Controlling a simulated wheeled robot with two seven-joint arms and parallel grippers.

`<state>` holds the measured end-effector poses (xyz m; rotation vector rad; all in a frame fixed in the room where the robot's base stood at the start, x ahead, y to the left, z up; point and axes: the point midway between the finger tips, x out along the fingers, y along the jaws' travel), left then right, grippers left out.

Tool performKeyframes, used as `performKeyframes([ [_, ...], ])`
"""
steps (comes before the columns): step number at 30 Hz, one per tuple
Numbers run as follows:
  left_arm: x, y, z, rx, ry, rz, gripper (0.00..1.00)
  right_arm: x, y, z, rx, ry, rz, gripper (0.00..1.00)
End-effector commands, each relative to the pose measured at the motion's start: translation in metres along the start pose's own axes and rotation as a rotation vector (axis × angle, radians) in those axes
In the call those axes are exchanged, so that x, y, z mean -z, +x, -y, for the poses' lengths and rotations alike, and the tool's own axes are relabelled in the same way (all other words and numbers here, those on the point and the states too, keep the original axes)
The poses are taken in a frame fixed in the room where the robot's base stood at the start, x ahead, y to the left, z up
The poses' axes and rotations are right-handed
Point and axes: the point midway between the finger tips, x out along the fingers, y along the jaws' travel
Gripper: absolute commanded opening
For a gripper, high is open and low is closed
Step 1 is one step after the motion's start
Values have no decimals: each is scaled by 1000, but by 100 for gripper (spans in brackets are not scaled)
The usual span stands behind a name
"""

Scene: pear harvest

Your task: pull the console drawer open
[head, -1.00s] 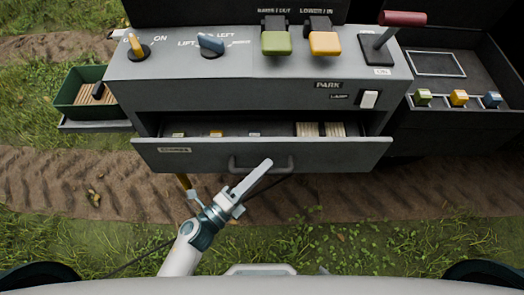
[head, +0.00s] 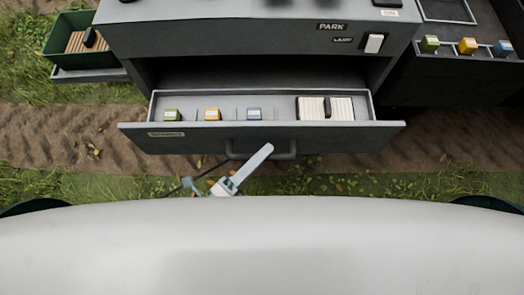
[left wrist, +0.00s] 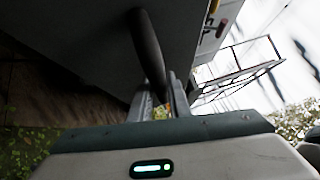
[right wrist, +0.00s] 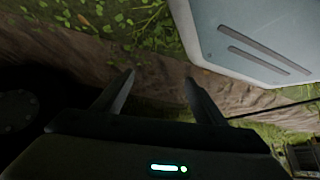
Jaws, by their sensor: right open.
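The console drawer (head: 190,139) stands pulled out from the grey console, with its tray showing. Its dark bar handle (head: 287,150) is on the front face and also shows in the left wrist view (left wrist: 147,42). My left gripper (head: 264,152) is at the handle; in the left wrist view its two fingers (left wrist: 162,98) lie on either side of the bar, closed on it. My right gripper (right wrist: 155,85) shows in the right wrist view with its fingers apart and nothing between them.
A green bin (head: 58,62) is at left; a dark side tray (head: 447,67) with coloured blocks is at right. Dirt and grass lie below.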

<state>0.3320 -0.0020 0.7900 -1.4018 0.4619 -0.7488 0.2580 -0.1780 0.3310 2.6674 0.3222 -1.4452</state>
Motion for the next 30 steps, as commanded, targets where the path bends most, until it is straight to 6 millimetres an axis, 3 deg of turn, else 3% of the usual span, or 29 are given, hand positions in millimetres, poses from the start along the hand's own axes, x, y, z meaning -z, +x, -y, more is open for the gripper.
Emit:
performKeyframes([
  [2,0,0,-1,-1,0,0,34,-1,0,0,0,0,2,65],
  [20,0,-1,0,0,0,0,34,-2,0,0,0,0,4,65],
  [26,0,-13,-2,-1,1,0,34,2,4,0,0,1,-11,65],
  [30,0,-30,-3,-2,0,-1,34,18,8,1,2,1,-52,65],
])
